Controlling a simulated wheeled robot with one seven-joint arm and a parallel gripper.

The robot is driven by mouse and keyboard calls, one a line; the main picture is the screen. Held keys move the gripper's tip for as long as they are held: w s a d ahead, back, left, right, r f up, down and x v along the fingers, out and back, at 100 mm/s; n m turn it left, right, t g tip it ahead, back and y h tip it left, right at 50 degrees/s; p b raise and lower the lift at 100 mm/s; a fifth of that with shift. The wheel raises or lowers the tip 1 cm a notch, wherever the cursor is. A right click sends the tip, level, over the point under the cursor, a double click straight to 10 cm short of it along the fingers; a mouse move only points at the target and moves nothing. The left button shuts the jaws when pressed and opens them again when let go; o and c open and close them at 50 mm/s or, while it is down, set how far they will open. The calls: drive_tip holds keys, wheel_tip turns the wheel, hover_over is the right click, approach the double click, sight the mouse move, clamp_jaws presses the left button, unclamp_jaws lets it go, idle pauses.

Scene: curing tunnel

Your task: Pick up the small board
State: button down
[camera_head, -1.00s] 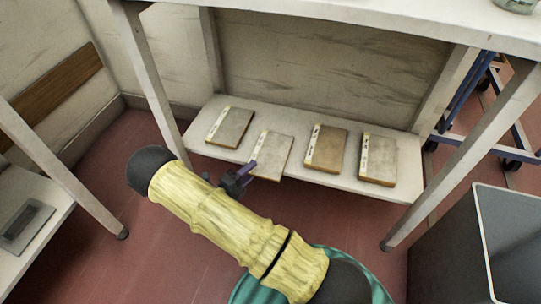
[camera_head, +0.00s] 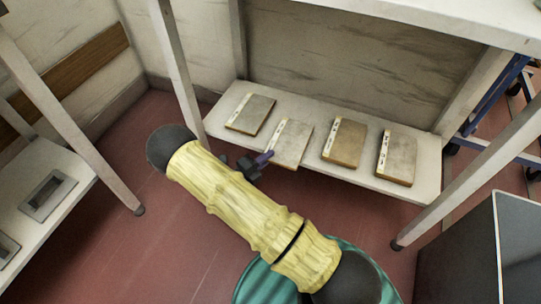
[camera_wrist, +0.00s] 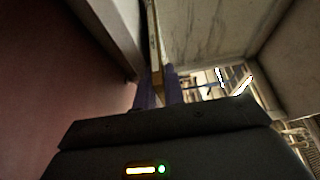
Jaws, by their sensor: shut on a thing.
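Several small flat boards lie in a row on the low white shelf (camera_head: 226,131) in the head view. The second from the left, a pale grey board (camera_head: 294,143) with a light labelled strip down its left side, sticks out slightly past the shelf's front edge. My gripper (camera_head: 265,158) is shut on its front left edge, with purple fingers. In the wrist view the board (camera_wrist: 154,40) shows edge-on as a thin upright strip between the fingers (camera_wrist: 158,92). I cannot tell whether it is clear of the shelf.
Neighbouring boards lie on the left (camera_head: 250,115) and right (camera_head: 344,143), with another at far right (camera_head: 397,158). A white table top (camera_head: 400,22) overhangs the shelf, with legs (camera_head: 178,75) at its corners. A grey bin (camera_head: 512,240) stands right.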

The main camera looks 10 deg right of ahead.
wheel_tip(320, 180, up, 9)
drive_tip(key=p, duration=0.5)
drive_tip(key=s+d+r+n+t+y+p, duration=0.1)
drive_tip(key=s+d+r+n+t+p, duration=0.1)
drive_tip(key=d+r+p, duration=0.8)
wheel_tip(320, 180, up, 3)
drive_tip(key=shift+s+f+t+y+p, duration=0.1)
drive_tip(key=shift+s+t+y+p, duration=0.25)
drive_tip(key=shift+s+p, duration=0.55)
drive_tip(key=shift+w, duration=0.1)
